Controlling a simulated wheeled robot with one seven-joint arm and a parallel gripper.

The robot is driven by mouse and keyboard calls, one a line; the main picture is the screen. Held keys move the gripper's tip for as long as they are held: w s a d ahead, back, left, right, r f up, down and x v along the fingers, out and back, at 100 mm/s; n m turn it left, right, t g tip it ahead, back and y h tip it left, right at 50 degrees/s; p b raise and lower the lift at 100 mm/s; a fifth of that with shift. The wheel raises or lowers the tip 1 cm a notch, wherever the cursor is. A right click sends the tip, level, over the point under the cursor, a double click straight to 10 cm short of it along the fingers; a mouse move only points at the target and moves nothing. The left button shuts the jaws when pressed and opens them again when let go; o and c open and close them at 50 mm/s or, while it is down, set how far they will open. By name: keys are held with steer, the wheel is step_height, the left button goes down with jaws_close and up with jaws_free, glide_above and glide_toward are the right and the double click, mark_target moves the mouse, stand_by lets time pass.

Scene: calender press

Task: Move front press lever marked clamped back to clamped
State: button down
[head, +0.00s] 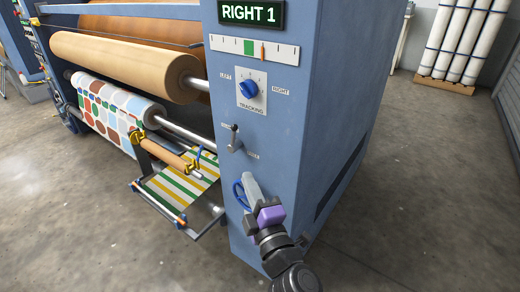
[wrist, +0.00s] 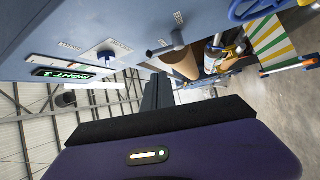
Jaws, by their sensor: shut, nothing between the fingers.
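The front press lever (head: 235,141) is a small grey lever on the blue end panel, below the tracking knob. Its arm points up, close to the upper of two small labels; their lettering is too small to read. The lever also shows in the wrist view (wrist: 168,47), standing out from the panel with a dark end. My gripper (head: 247,176) is below the lever in the head view, its grey fingers shut and pointing up. It is empty and apart from the lever. In the wrist view the closed fingers (wrist: 155,88) point up the picture, short of the lever.
The blue tracking knob (head: 249,89) and RIGHT 1 display (head: 251,13) are above the lever. A blue looped handle (head: 239,194) is just left of my gripper. The printed roll (head: 118,108) and a striped sheet (head: 180,185) are left of the panel.

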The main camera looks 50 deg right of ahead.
steer(key=p, duration=0.3)
glide_toward(234, 137)
steer(key=x, duration=0.7)
steer(key=shift+a, duration=0.1)
